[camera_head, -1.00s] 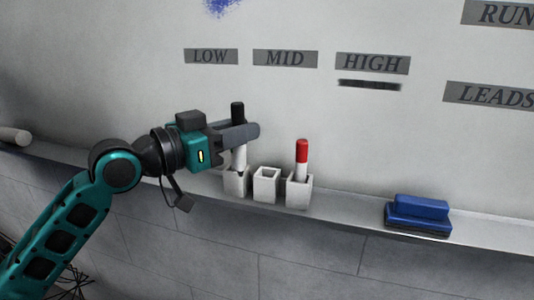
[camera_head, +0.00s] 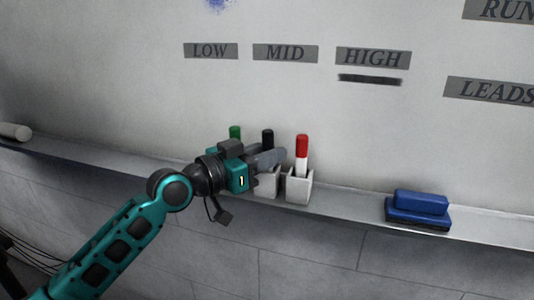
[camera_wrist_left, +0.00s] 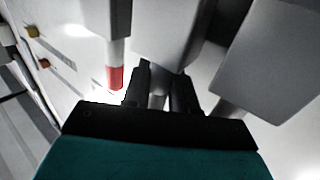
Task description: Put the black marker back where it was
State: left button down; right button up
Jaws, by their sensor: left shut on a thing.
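The black marker (camera_head: 267,138) stands upright at the middle cup (camera_head: 268,184), its cap about level with its neighbours. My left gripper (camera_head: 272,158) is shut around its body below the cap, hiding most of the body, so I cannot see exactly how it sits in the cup. In the left wrist view the fingers (camera_wrist_left: 162,92) close on a pale shaft beneath grey cup shapes. My right gripper is not in view.
A green-capped marker (camera_head: 235,132) stands behind my gripper on the left. A red-capped marker (camera_head: 302,148) stands in the right cup (camera_head: 299,188), close beside my fingertips. A blue eraser (camera_head: 418,206) lies farther right on the ledge (camera_head: 350,205); the ledge between is clear.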

pick_arm(q)
jog(key=shift+f, duration=0.15)
jog(key=c, duration=0.9)
grip_release()
